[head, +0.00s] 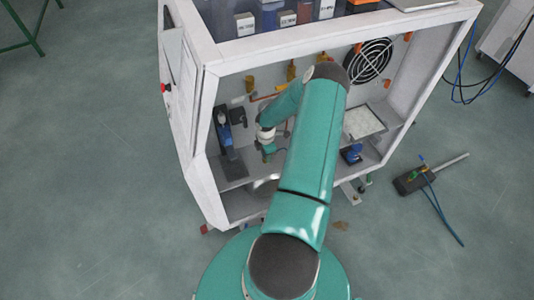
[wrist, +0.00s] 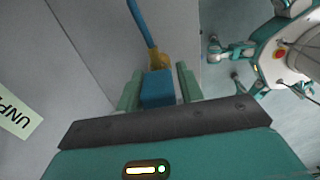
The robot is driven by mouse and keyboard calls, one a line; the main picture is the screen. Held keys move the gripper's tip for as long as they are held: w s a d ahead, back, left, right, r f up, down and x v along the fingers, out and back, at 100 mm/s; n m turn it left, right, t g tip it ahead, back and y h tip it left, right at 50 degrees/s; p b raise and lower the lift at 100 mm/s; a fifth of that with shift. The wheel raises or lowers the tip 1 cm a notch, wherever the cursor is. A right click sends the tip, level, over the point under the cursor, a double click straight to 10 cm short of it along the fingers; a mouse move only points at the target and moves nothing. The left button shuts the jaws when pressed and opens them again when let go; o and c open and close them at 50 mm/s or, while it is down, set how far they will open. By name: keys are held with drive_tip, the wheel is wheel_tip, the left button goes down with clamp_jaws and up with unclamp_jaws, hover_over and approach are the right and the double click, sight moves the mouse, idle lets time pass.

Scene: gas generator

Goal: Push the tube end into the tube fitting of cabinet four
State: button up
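In the wrist view my gripper (wrist: 160,86) has its two green fingers on either side of a blue block (wrist: 157,90), and appears shut on it. A yellow fitting (wrist: 157,60) sits at the block's far end, with a blue tube (wrist: 138,20) running up from it. I cannot tell whether the fitting and block are joined. In the head view my gripper (head: 268,150) is inside the open white cabinet (head: 205,150), small and partly hidden by my arm. The cabinet's number and the target tube fitting cannot be made out.
Inside the cabinet are a blue device (head: 224,130) at left, a round fan (head: 369,61) at upper right, a light tray (head: 362,122) and a small blue part (head: 351,153). A black box with tubing (head: 412,180) lies on the floor at right. A label (wrist: 14,114) shows at left.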

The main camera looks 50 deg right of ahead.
clamp_jaws()
drive_tip(key=shift+r, duration=0.1)
drive_tip(key=shift+r, duration=1)
drive_tip(key=shift+r, duration=0.35)
drive_tip(key=shift+r, duration=0.35)
drive_tip(key=shift+r, duration=0.35)
drive_tip(key=shift+r, duration=0.3)
drive_tip(key=shift+r, duration=0.2)
